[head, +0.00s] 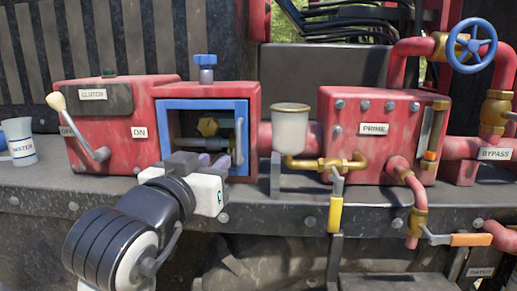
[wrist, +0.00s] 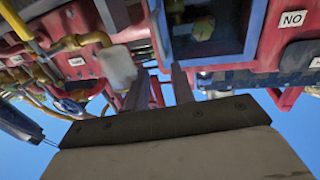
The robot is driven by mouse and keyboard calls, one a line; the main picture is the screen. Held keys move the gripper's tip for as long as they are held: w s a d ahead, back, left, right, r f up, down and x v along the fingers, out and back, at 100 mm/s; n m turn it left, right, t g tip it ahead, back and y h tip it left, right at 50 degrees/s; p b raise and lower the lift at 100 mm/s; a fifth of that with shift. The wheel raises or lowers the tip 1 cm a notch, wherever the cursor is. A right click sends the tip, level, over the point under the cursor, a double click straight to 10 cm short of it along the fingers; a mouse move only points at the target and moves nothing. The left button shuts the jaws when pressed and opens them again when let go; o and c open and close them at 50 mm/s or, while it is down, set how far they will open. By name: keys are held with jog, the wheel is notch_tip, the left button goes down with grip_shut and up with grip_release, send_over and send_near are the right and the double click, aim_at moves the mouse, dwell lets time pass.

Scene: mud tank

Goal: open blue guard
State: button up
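The blue guard (head: 205,104) is a square blue frame flush on the front of the red box, with a grey upright handle (head: 239,139) on its right side. A brass fitting (head: 208,126) shows inside the frame. In the wrist view, which is upside down, the blue frame (wrist: 251,30) is above my fingers. My gripper (head: 230,158) is at the guard's lower right, close to the handle. In the wrist view my gripper (wrist: 158,88) has its two fingers apart, with a gap between them. I cannot tell whether a finger touches the handle; nothing is visibly held.
The clutch lever (head: 78,128) stands out at left, beside a water cup (head: 19,142). To the right are a cloudy cup (head: 291,117) on brass piping, the red prime box (head: 372,148), a yellow-handled valve (head: 335,212) and a blue handwheel (head: 471,46). A grey ledge runs below.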

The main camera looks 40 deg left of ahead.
aim_at(238, 142)
jog(key=p+x, duration=0.1)
jog(key=x, duration=0.3)
jog(key=p+x, duration=0.1)
jog(key=x, duration=0.4)
jog(key=p+x, duration=0.1)
jog(key=x, duration=0.3)
jog(key=shift+w+a+f, duration=0.2)
jog(key=shift+w+f, duration=0.05)
jog(key=shift+w, duration=0.1)
grip_shut()
